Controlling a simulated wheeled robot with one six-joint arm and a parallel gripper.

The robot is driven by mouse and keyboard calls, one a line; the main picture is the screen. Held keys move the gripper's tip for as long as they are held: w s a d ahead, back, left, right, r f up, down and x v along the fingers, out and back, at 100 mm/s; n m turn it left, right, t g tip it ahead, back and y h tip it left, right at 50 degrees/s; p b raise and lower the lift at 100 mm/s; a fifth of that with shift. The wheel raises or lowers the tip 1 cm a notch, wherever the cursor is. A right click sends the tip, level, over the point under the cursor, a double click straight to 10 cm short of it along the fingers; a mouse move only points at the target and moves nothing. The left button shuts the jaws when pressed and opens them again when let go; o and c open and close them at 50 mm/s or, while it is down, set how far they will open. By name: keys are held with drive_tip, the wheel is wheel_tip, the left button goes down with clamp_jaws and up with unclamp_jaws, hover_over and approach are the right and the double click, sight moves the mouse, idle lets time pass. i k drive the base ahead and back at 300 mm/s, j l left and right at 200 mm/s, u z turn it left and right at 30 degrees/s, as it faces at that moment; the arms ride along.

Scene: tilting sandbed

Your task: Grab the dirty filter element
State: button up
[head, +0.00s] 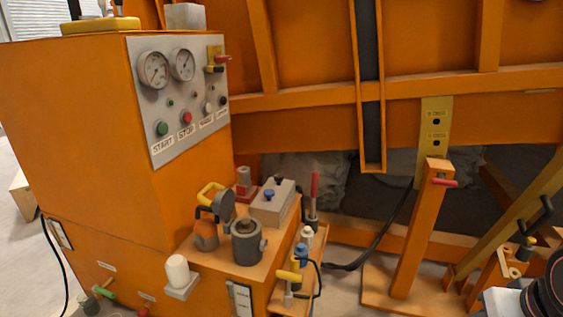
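No part is clearly recognisable as the dirty filter element. A grey cylindrical housing (247,243) stands on the orange shelf of the cabinet, its round top dark in the middle. I cannot tell what is inside it. A dark grey disc (223,206), like a lid, stands tilted just behind it to the left. A brownish-orange rounded part (206,236) is left of the housing. A clean white cylinder (177,271) stands upright on a small bracket at the shelf's left front. My gripper's fingers are not in view; only a black and white part of my arm shows at the bottom right.
The orange cabinet (95,140) carries a gauge and button panel (180,95). An orange post (415,230) and a black hose (372,240) stand to the right.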

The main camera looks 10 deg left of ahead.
sight(245, 226)
drive_tip(key=j, duration=0.6)
drive_tip(key=k+j, duration=0.15)
drive_tip(key=j, duration=0.5)
drive_tip(key=j+z, duration=0.1)
drive_tip(key=j, duration=0.5)
drive_tip(key=k+j, duration=0.15)
drive_tip(key=j, duration=0.45)
drive_tip(key=k+j, duration=0.1)
drive_tip(key=j, duration=0.5)
drive_tip(key=l+u, duration=0.45)
drive_tip(key=l, duration=1)
drive_tip(key=k, duration=0.05)
